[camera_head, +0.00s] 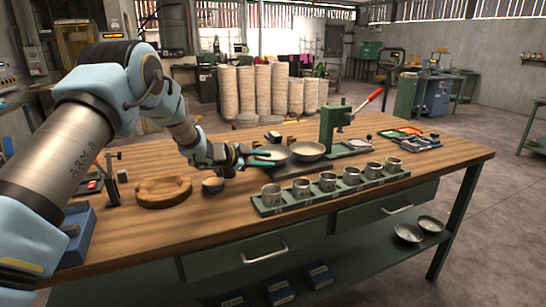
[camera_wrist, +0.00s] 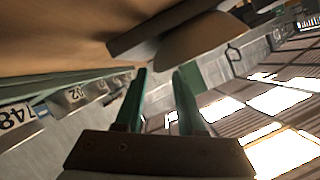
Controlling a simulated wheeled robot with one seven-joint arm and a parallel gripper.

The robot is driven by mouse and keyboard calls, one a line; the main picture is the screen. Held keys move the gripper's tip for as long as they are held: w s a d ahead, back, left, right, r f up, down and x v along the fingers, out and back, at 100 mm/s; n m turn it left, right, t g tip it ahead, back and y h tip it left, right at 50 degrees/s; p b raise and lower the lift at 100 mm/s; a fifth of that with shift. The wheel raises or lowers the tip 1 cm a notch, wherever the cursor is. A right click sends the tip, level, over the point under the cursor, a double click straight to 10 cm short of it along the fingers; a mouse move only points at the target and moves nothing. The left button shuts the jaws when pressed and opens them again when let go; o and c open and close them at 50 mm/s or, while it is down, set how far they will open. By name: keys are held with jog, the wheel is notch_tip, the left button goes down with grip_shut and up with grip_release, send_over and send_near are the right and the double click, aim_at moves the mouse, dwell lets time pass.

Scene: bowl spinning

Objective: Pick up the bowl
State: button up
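Two shallow metal bowls sit side by side near the middle of the wooden table in the head view: a left bowl (camera_head: 277,153) and a right bowl (camera_head: 308,150). My gripper (camera_head: 272,158) is at the left bowl's near left side, with its green fingers overlapping that bowl in the picture. In the wrist view my gripper (camera_wrist: 160,72) has its two fingers apart, with nothing seen between them. A rounded tan shape (camera_wrist: 200,45), perhaps a bowl's side, lies beyond the fingertips. Whether the fingers touch a bowl cannot be told.
A green rack (camera_head: 262,209) with several metal cups runs along the table's front. A green press (camera_head: 335,125) with a red-handled lever stands behind the right bowl. A round wooden ring (camera_head: 163,203) lies at left. More bowls (camera_head: 408,232) sit on the lower shelf.

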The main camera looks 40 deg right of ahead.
jog(key=shift+p+x, duration=0.3)
jog(key=shift+x, duration=1)
jog(key=shift+c, duration=0.4)
grip_shut()
